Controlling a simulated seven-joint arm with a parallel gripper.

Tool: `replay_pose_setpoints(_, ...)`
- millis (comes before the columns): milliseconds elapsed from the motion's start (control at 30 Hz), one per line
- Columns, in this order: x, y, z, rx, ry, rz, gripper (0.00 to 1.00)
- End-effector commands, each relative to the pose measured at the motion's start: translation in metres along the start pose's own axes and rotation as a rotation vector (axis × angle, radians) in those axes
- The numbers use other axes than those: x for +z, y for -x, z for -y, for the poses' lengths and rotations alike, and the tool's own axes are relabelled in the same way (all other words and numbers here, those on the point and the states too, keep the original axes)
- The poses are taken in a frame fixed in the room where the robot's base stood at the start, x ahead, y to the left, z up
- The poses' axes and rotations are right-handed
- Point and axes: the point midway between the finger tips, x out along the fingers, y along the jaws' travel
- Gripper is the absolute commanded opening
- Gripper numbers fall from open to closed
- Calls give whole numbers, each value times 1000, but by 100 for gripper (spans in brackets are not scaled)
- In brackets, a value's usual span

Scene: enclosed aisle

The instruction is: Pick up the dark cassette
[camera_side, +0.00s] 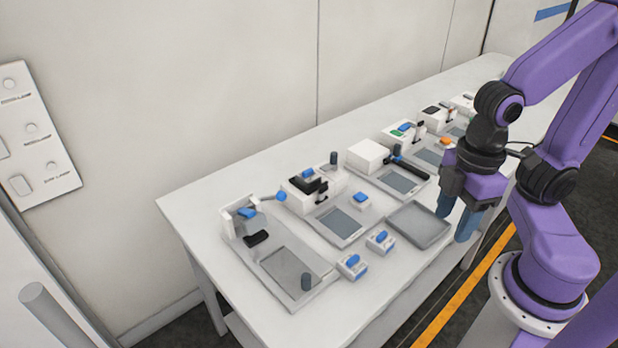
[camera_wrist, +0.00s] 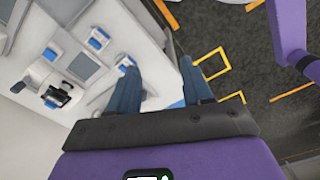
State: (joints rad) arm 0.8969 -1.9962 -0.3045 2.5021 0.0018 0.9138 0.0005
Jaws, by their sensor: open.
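A small dark block (camera_side: 256,238), which may be the dark cassette, lies on the leftmost grey station in the side view. Another black piece (camera_side: 312,186) sits on the white block of the second station; I cannot tell for sure which is the cassette. A black part on a white device also shows in the wrist view (camera_wrist: 57,96). My gripper (camera_side: 456,216) hangs near the table's front edge, right of the shallow grey tray and well away from both dark pieces. Its two blue fingers (camera_wrist: 158,68) are apart with nothing between them.
The shallow grey tray (camera_side: 419,223) is empty. Two white blocks with blue tops (camera_side: 352,267) (camera_side: 380,241) stand at the table's front. Dark upright knobs (camera_side: 306,282) rise from the stations. A wall runs behind the table (camera_side: 200,205); its left corner is bare.

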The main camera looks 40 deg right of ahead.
Motion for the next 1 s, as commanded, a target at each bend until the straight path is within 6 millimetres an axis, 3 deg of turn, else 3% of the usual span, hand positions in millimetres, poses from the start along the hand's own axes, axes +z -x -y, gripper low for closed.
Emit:
replay_pose_setpoints(67, 0, 0, 0, 0, 0, 0, 53)
replay_pose_setpoints(100, 0, 0, 0, 0, 0, 0, 66)
replay_pose_setpoints(167, 0, 0, 0, 0, 0, 0, 83)
replay_pose_setpoints(433, 0, 0, 0, 0, -1, -1, 83)
replay_pose_setpoints(567, -10, -6, 1, -13, -29, -25, 83)
replay_pose_setpoints(767, -53, -34, -4, -54, -170, -162, 83)
replay_pose_setpoints(1000, -106, -71, -33, -49, -411, -373, 83)
